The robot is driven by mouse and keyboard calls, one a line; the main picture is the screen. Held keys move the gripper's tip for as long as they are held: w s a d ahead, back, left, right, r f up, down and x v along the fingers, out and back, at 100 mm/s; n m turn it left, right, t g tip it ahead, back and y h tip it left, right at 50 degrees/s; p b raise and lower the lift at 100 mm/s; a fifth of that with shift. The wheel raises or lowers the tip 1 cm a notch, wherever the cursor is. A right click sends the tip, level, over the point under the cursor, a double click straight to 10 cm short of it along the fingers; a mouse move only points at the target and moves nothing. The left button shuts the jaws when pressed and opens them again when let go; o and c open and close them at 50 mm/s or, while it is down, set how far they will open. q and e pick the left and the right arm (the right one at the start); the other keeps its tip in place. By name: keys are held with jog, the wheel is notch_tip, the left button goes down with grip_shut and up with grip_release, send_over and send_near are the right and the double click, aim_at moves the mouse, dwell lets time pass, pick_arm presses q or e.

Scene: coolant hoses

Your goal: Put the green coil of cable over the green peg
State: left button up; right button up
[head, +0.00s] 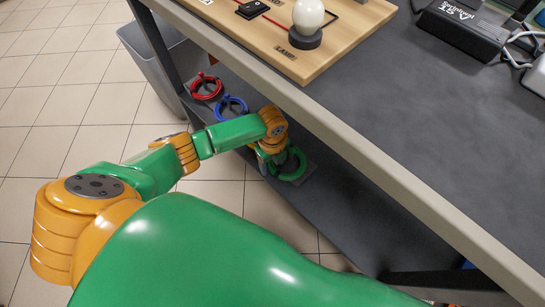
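The green coil of cable (292,177) is at the lower shelf under the table, around a dark plate or base. My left arm reaches down to it, and my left gripper (272,160) is at the coil's left side. The fingertips are small and partly hidden by the wrist, so I cannot tell if they are open or shut, or if they touch the coil. I cannot make out the green peg clearly. My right gripper is not in view.
A red coil (206,88) and a blue coil (231,107) sit further left on the lower shelf (345,225). The table's front edge (370,150) overhangs the shelf. A wooden board (315,55) with a bulb (308,15) is on top. A grey bin (160,65) stands at the left.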

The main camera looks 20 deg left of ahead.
pick_arm(q)
jog(key=shift+r, duration=0.35)
notch_tip(320, 180, up, 6)
jog(key=p, duration=0.3)
jog(key=shift+r, duration=0.2)
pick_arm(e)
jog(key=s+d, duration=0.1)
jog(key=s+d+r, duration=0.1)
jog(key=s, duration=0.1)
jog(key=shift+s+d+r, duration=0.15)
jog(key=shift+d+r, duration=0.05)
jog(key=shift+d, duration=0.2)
